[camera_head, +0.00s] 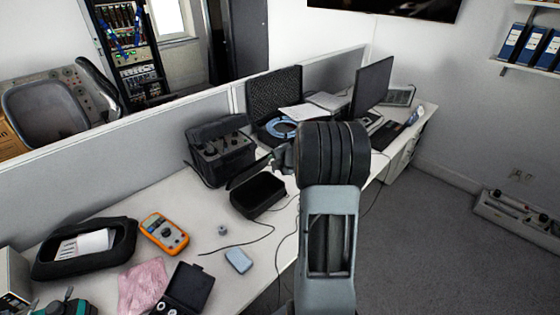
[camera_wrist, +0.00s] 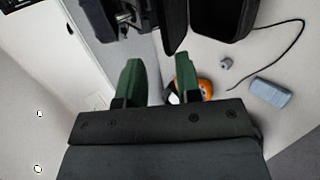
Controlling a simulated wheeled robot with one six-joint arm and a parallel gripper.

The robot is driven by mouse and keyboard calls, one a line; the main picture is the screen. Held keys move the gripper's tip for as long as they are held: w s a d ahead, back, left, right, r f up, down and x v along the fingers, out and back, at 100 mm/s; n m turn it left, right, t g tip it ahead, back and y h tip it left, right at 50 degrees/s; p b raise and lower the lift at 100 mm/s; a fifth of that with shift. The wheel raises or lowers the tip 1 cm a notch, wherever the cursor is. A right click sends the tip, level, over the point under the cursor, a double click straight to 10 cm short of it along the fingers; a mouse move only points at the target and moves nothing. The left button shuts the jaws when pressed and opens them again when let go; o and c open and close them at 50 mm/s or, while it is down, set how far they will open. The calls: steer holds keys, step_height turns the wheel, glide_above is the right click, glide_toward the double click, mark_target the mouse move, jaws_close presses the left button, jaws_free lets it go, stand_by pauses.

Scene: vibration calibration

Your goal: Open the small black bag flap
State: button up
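The small black bag (camera_head: 258,197) stands on the white desk, with its dark inside showing from above. Its black flap (camera_head: 249,172) stands raised along the far side. In the wrist view the bag (camera_wrist: 226,18) is at the top right and the flap (camera_wrist: 174,22) is a dark upright strip left of it. My gripper (camera_wrist: 158,62) has two green fingers spread apart with nothing held between them. The flap's lower end appears just past the fingertips, nearest the right finger; I cannot tell if they touch. In the head view my wrist mostly hides the gripper.
A black instrument case (camera_head: 221,150) with knobs stands behind the bag. An open case with a blue cable coil (camera_head: 283,128) is behind it. An orange multimeter (camera_head: 164,233), a light blue block (camera_head: 238,260) and a small grey knob (camera_head: 222,230) lie nearer. A cable runs beside the bag.

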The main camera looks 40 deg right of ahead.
steer(key=shift+v, duration=1.35)
steer(key=shift+c, duration=0.5)
